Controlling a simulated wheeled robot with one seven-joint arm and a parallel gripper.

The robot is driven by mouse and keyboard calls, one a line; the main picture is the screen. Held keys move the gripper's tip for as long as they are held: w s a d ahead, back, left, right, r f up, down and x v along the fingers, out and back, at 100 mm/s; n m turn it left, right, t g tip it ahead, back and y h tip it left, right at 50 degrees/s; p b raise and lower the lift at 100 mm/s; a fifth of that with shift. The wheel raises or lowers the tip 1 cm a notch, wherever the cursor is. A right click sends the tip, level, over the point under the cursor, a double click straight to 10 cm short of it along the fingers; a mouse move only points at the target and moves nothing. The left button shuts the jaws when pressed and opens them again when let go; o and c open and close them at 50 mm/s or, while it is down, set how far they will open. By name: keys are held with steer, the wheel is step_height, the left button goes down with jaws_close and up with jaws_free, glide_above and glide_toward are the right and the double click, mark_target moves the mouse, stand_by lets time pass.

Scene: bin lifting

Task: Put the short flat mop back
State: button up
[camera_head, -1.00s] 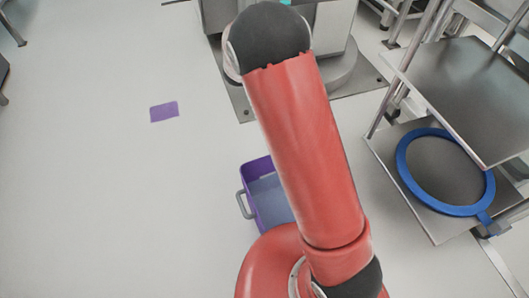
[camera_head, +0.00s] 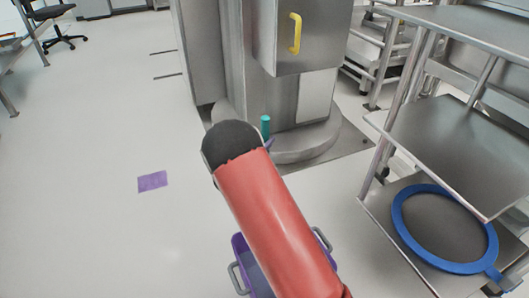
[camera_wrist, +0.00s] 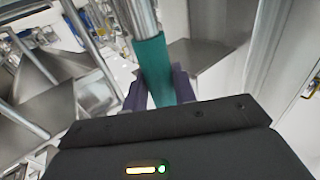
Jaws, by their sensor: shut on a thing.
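The mop's teal grip (camera_wrist: 158,72) stands between the two purple fingers of my gripper (camera_wrist: 160,92) in the wrist view, and the fingers are shut on it. A shiny metal pole (camera_wrist: 140,18) continues from the teal grip toward the top of that view. In the head view a short piece of the teal grip (camera_head: 265,127) shows upright just past the dark end of my red arm. My arm hides most of my gripper there. The mop's flat head is not visible in either view.
A purple bin (camera_head: 241,250) with grey handles stands on the floor, partly behind my arm. A steel machine (camera_head: 300,110) with a yellow handle stands ahead. Metal shelves with a blue ring (camera_head: 405,230) are at right. A purple floor patch (camera_head: 152,182) lies left, with open floor around it.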

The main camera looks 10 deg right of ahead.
steer(key=shift+f+b, duration=0.3)
steer(key=shift+f, duration=1.75)
steer(key=shift+f, duration=0.15)
steer(key=o, duration=1)
